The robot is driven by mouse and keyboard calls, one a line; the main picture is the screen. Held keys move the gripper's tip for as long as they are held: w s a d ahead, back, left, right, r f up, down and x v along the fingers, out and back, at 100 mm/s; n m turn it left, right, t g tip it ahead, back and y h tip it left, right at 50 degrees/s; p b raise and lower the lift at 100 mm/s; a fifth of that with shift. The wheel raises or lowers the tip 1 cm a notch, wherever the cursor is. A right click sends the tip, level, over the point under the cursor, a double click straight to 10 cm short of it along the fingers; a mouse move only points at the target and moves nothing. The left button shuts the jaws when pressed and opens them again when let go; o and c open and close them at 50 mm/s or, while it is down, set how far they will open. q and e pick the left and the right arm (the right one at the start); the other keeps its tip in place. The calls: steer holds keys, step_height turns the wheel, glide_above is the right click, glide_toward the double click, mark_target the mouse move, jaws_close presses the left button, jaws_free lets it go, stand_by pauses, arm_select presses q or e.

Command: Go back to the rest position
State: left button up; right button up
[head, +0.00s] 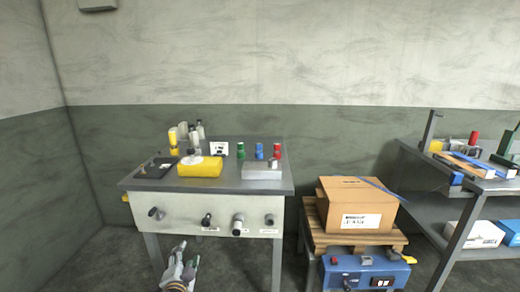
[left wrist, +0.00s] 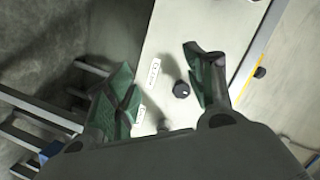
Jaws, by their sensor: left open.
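My left gripper (head: 184,258) is low at the bottom of the head view, in front of the white front panel (head: 190,221) of the work table, below its knobs. In the left wrist view, the left gripper (left wrist: 162,88) has its two green-grey fingers spread wide with nothing between them. Past the fingers, that view shows the pale panel with a black knob (left wrist: 181,89) and small labels. I cannot tell the exact gap between fingers and panel. My right gripper is in neither view.
A shelf bench (head: 460,184) stands at far right.

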arm_select(q)
steer(key=s+d+f+n+g+h, duration=0.1)
steer(key=s+d+f+n+g, duration=0.1)
steer(key=s+f+g, duration=0.2)
steer(key=s+d+f+n+g+h, duration=0.1)
steer(key=s+f+g, duration=0.4)
steer(key=s+f, duration=0.6)
steer(key=s+d+f+n+g+h+p, duration=0.1)
steer(key=s+d+f+n+g, duration=0.3)
steer(key=s+f, duration=0.4)
steer(key=s, duration=0.7)
steer(key=shift+s+d+f+h, duration=0.25)
steer(key=shift+s+d+h, duration=0.05)
steer(key=shift+d, duration=0.1)
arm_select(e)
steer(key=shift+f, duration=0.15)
arm_select(q)
steer(key=shift+f, duration=0.15)
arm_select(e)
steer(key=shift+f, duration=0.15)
